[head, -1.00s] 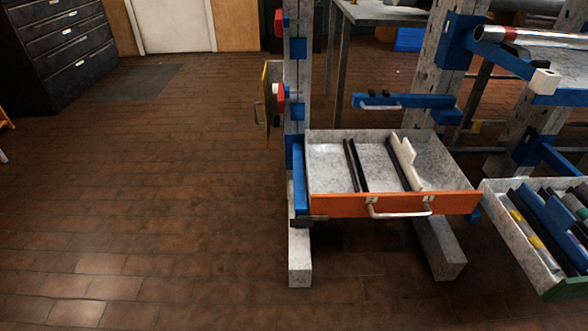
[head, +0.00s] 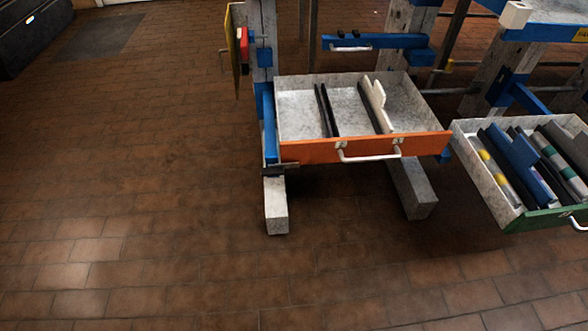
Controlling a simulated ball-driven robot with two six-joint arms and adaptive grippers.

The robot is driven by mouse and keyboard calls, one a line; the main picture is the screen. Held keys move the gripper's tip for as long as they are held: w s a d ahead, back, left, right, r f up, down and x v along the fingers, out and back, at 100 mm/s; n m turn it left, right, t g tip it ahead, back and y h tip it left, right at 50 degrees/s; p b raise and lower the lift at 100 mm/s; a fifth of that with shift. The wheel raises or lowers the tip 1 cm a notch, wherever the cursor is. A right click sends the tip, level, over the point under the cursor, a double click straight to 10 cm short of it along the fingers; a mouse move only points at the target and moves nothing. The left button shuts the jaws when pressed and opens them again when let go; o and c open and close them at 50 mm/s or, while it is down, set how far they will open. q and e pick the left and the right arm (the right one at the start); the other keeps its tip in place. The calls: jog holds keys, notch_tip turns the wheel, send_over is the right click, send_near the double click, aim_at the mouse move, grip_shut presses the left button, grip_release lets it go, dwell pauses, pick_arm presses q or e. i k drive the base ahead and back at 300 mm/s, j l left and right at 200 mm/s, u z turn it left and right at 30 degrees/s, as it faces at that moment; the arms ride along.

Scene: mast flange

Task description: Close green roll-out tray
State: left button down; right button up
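The green-fronted tray (head: 541,218) is at the right of the head view, standing out from the frame. Its white handle (head: 578,224) is cut by the right picture edge. Several dark, blue and striped bar-like things (head: 522,160) lie in it. Neither of my grippers shows in this view.
An orange-fronted tray (head: 365,148) stands out beside the green one, with dark bars and a white piece in it. Its grey post foot (head: 276,205) reaches the floor. A yellow-edged panel (head: 233,50) stands at the upper left. The brown tiled floor (head: 150,200) is clear at left and front.

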aim_at(568, 209)
jog(key=z, duration=2.05)
